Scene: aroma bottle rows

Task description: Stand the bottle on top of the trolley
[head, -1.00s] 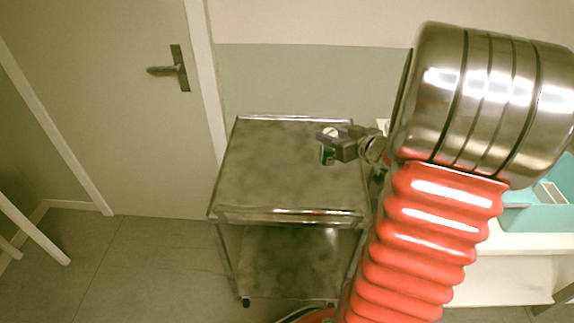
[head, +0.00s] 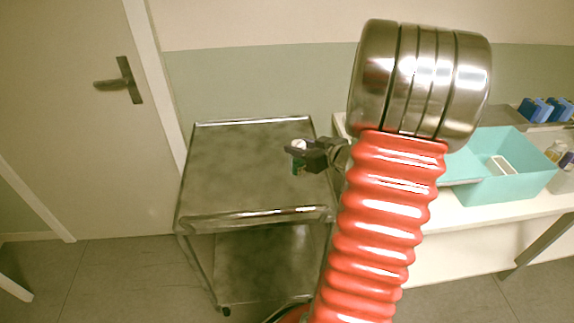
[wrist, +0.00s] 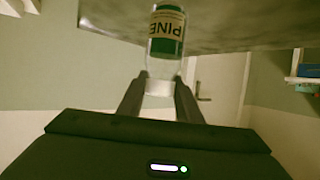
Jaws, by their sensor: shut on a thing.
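The bottle (wrist: 165,32) has a green and cream label reading "PINE" and a clear end by the jaws. In the wrist view it is upside down in the picture. My gripper (wrist: 160,85) is shut on the bottle; it also shows in the head view (head: 300,160). There the bottle (head: 296,168) is small and partly hidden by the jaws. The trolley (head: 225,165) is a metal two-shelf cart with a bare, rimmed top. My gripper and the bottle appear over the right part of its top. I cannot tell whether the bottle touches it.
A white table (head: 455,232) stands right of the trolley, with a teal bin (head: 510,187) and several blue things (head: 545,108) at the back. My arm hides part of the table. A door (head: 80,140) is at the left. The trolley's lower shelf (head: 265,262) looks empty.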

